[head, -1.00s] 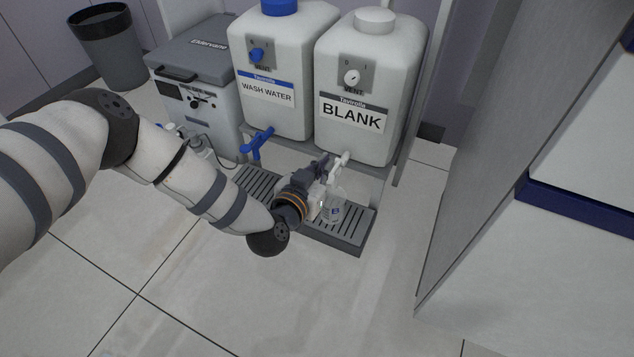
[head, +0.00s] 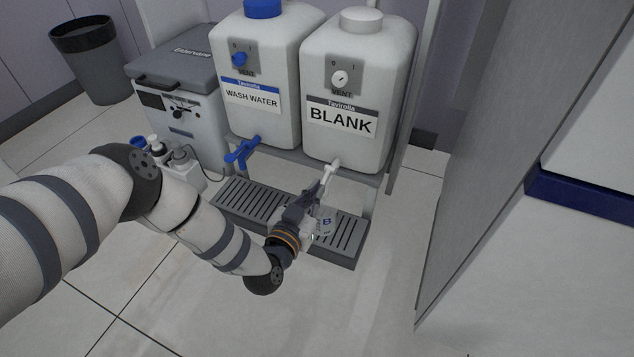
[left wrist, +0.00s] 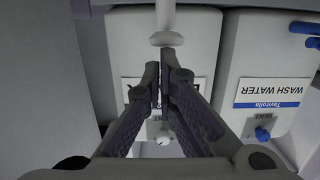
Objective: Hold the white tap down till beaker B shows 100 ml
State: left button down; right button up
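The white tap (head: 330,172) sticks out from the foot of the BLANK tank (head: 356,90). In the left wrist view the white tap (left wrist: 166,38) shows at the top, just beyond my fingertips. My left gripper (head: 318,190) points up at the tap from below and in front; I cannot tell if it touches it. Its fingers (left wrist: 161,70) are together, with nothing visible between them. Beaker B (head: 326,226), clear with a blue B, stands on the drip tray (head: 345,256) below the tap, partly hidden by my gripper. Its liquid level cannot be read. My right gripper is out of view.
The WASH WATER tank (head: 255,80) with its blue tap (head: 242,152) stands to the left. A grey-lidded box (head: 180,95) and a bin (head: 92,55) are farther left. A grey panel (head: 490,150) bounds the right side. The floor in front is clear.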

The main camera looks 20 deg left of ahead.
pick_arm(q)
jog(key=shift+s+f, duration=0.1)
jog(key=shift+f, duration=0.45)
dwell(3.1)
